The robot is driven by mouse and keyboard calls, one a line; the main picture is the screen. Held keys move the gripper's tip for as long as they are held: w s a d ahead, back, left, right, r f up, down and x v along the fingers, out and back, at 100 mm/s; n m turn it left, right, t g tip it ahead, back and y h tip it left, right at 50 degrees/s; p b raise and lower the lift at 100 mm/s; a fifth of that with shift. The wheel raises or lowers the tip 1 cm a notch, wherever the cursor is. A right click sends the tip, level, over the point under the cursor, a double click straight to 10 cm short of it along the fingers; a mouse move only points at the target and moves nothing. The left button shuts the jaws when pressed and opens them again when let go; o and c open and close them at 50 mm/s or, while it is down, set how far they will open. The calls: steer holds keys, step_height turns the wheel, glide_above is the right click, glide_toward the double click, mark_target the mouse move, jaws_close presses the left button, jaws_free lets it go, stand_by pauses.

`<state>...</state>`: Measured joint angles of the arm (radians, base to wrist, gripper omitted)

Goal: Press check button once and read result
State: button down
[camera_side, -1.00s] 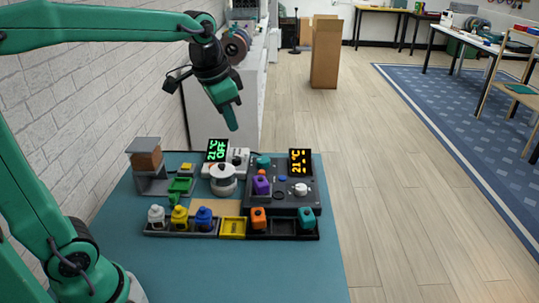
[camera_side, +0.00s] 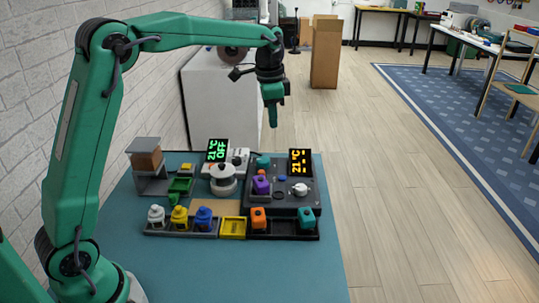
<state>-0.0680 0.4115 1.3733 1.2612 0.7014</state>
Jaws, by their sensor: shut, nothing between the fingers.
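My gripper (camera_side: 273,124) points down with its fingers together and empty, high above the back of the table. A dark panel (camera_side: 318,200) below it carries a small blue button (camera_side: 282,178) and a white knob (camera_side: 300,189). No label on the button is legible. An orange display (camera_side: 300,163) at the panel's back reads 21°C with short marks below. A second display (camera_side: 217,150) to the left reads 21°C OFF in green. A purple block (camera_side: 261,185) and a teal piece (camera_side: 263,162) sit on the panel's left part.
A front rack holds white (camera_side: 157,214), yellow (camera_side: 179,217) and blue (camera_side: 203,216) bottles. A yellow tray (camera_side: 232,228), orange block (camera_side: 258,217) and teal block (camera_side: 306,217) are beside it. A round white device (camera_side: 222,180) stands left of the panel. The table's front is clear.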

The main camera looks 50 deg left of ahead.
steer(key=m+g, duration=0.1)
steer(key=m, duration=0.1)
glide_above(282, 178)
step_height(282, 178, down, 6)
steer(key=shift+w+f, duration=0.1)
stand_by(0.3)
step_height(282, 178, down, 14)
steer(key=shift+r, duration=0.1)
stand_by(0.7)
steer(key=shift+f, duration=1.15)
step_height(282, 178, up, 15)
steer(key=shift+w+r, duration=0.15)
steer(key=shift+w, duration=0.05)
stand_by(0.4)
